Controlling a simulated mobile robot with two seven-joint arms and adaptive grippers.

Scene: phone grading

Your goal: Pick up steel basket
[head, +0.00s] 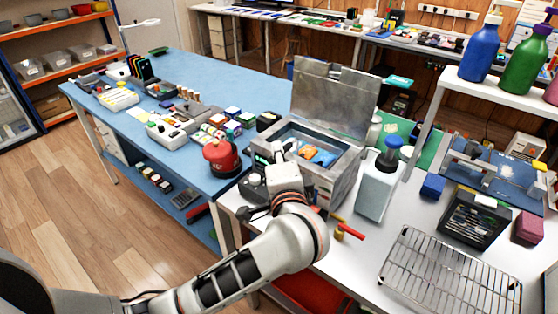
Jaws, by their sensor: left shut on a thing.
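An open steel tank (340,180) with its lid raised stands on the white bench in the middle of the head view. The steel basket (297,133) sits inside it, showing only in part, with blue and orange items (318,155) in it. My left gripper (277,150) is at the left rim of the tank, shut on the near left side of the basket. The fingertips and their contact are mostly hidden by my wrist. My right gripper is out of view.
A wire rack (450,275) lies at the front right. A red canister (221,157) stands on the blue table to the left. A red-handled tool (349,231) lies before the tank.

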